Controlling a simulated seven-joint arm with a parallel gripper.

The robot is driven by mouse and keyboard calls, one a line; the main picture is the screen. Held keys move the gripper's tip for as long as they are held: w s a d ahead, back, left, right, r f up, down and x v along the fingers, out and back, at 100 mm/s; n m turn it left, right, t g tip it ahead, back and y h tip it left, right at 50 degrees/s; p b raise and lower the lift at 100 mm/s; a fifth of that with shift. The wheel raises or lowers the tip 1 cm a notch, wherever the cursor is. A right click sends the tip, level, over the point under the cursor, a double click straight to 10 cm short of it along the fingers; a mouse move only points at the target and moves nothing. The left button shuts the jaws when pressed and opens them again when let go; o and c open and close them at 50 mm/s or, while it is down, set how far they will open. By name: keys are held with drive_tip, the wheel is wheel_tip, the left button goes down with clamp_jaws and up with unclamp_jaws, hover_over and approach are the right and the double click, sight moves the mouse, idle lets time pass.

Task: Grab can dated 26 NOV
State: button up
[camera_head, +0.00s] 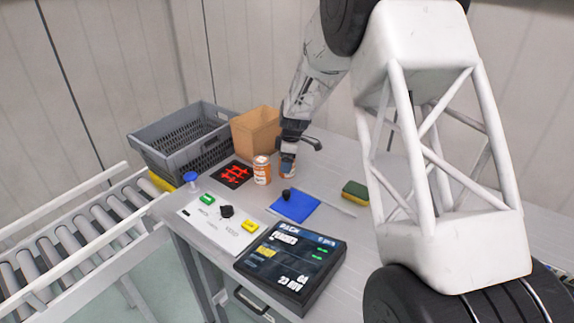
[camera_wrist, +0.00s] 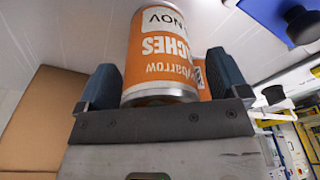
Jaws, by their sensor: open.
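Two orange cans with white tops and labels stand on the table in the head view. One can (camera_head: 262,172) stands clear beside the red-patterned black mat. The other can (camera_head: 288,168) is under my gripper (camera_head: 291,140), partly hidden by it. In the wrist view, an orange can (camera_wrist: 160,60) stands between the two fingers of my gripper (camera_wrist: 162,85), which are open around it. Its label shows "CHES" and an upside-down "NOV"; the day number is out of view. A sliver of the second can (camera_wrist: 201,80) shows behind it.
A grey crate (camera_head: 150,148) and a cardboard box (camera_head: 236,130) stand at the back. A blue mat (camera_head: 300,209) with a black knob, a sponge (camera_head: 355,190) and a black screen (camera_head: 325,275) with text lie nearer. A roller conveyor (camera_head: 75,240) is at left.

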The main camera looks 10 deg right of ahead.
idle(0.4)
drive_tip(key=c, duration=1.2)
drive_tip(key=shift+r, duration=0.1)
drive_tip(key=shift+r, duration=4.95)
